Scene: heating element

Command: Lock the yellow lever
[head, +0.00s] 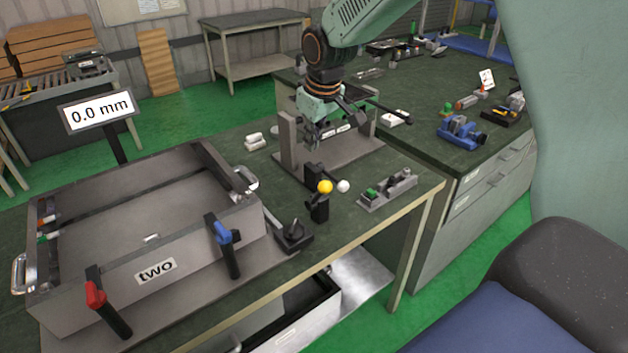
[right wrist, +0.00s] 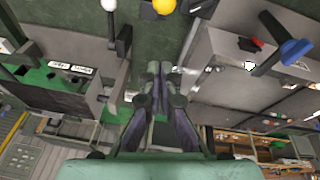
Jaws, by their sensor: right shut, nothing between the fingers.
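The yellow lever, a yellow ball knob (head: 325,187) on a dark upright stand, is at the near edge of the green-topped workbench, with a white ball knob (head: 343,186) close to its right. In the right wrist view the yellow knob (right wrist: 164,6) is cut off by the top edge, with the white knob (right wrist: 109,5) to its left. My right gripper (right wrist: 160,70) is shut and empty, apart from the yellow knob. In the head view the gripper (head: 312,132) is above the bench, behind the yellow lever, near a grey upright bracket. My left gripper is not in view.
A display (head: 98,112) reads 0.0 mm. A small grey fixture (head: 388,190) stands right of the knobs.

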